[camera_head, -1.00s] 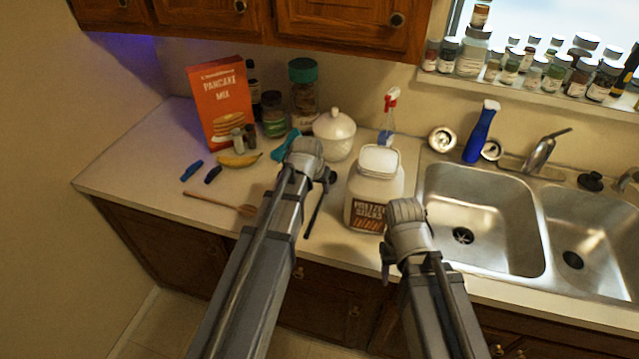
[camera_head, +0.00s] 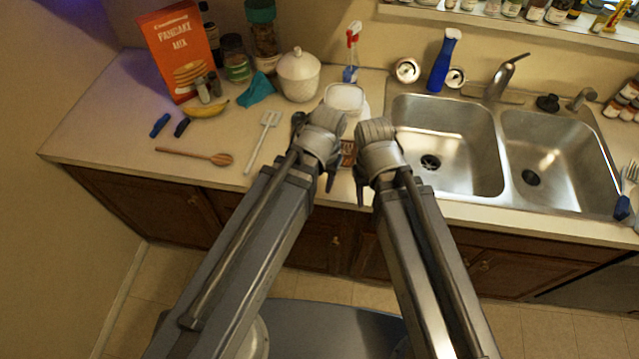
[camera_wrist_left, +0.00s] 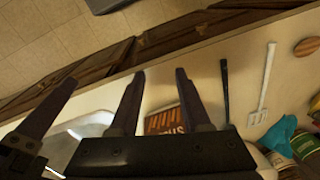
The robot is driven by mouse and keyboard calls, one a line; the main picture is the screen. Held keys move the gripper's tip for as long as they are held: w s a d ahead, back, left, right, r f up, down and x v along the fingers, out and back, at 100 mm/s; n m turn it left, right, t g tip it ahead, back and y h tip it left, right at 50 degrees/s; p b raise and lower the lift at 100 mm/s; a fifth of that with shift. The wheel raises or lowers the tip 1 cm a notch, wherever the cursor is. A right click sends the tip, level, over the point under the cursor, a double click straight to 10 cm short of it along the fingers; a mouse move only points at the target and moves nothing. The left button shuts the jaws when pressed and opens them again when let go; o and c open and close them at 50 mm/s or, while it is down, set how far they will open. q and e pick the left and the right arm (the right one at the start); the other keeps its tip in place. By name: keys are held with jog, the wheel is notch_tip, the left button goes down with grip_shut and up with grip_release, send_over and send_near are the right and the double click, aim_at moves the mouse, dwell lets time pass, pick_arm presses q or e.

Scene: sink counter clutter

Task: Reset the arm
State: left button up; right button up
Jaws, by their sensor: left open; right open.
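My left gripper (camera_head: 328,178) is in front of the white lidded jar (camera_head: 346,97) and partly covers it. In the left wrist view its two fingers (camera_wrist_left: 160,95) are apart, with the jar's orange-brown label (camera_wrist_left: 165,121) showing between them and nothing gripped. My right gripper (camera_head: 359,185) is just to the right of the left one, close beside it, in front of the counter near the sink. Its fingers are mostly hidden in the head view. What seems to be one of its dark fingers shows at the left of the left wrist view (camera_wrist_left: 50,110).
A white spatula (camera_head: 263,142) and a wooden spoon (camera_head: 195,155) lie left of the grippers. The sink (camera_head: 445,120) is right. The counter's front left is clear.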

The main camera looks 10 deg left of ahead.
pick_arm(q)
jog(key=s, duration=0.1)
jog(key=s+d, duration=0.1)
jog(key=s, duration=0.1)
jog(key=shift+g+y, duration=0.3)
jog(key=shift+w, duration=0.1)
notch_tip(320, 180, down, 5)
jog(key=b, duration=0.5)
jog(key=shift+o, duration=0.5)
jog(key=shift+r, duration=0.15)
jog(key=shift+w, duration=0.1)
